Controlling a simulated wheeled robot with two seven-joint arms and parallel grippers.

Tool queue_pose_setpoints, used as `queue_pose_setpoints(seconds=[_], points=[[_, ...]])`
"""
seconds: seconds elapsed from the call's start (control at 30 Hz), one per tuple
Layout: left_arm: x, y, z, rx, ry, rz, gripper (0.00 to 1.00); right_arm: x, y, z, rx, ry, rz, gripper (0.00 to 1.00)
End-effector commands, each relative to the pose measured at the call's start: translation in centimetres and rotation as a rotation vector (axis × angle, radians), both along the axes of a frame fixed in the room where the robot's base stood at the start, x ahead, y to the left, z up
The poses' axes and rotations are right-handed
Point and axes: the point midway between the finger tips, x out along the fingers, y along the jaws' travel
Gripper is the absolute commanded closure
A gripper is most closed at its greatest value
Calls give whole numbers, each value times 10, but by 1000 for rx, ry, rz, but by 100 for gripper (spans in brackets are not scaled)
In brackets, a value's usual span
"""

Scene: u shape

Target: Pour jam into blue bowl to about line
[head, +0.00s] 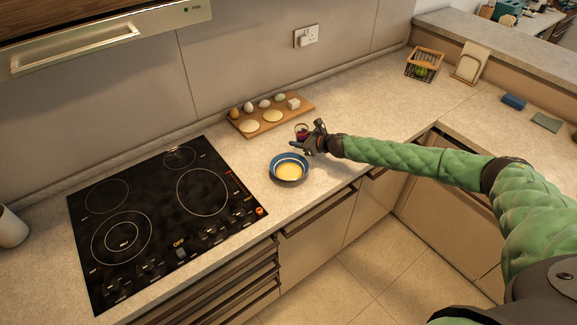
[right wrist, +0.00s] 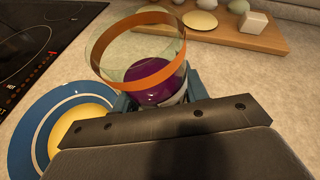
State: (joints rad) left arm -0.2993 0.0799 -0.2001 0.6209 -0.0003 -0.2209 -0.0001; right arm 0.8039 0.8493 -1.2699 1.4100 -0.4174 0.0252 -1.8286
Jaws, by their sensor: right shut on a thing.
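The blue bowl (head: 275,175) stands on the counter right of the cooktop, with a pale ring and yellow contents. It also shows at the left of the right wrist view (right wrist: 28,118), partly hidden by my gripper. The jam is dark purple in a clear glass jar (right wrist: 140,58) with an orange-brown band around its rim. The jar looks upright or nearly so, behind and right of the bowl; in the head view it is small (head: 301,130). My right gripper (head: 305,143) is shut on the jar. Whether the jar touches the counter is unclear. My left gripper is out of view.
A wooden board (head: 285,118) with eggs, flat rounds and a white block lies behind the jar. The black cooktop (head: 150,215) is left of the bowl. A wire basket (head: 424,65) stands far right. The counter between the board and the basket is clear.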

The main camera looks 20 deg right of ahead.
Motion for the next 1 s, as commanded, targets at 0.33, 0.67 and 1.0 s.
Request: queue_pose_setpoints(seconds=[0.33,0.67,1.0], points=[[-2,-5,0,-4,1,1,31,-5,6,16,-118,-123,2,87],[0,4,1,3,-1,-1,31,-11,11,23,-231,-244,1,87],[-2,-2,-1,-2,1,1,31,-14,15,33,-344,-358,1,87]])
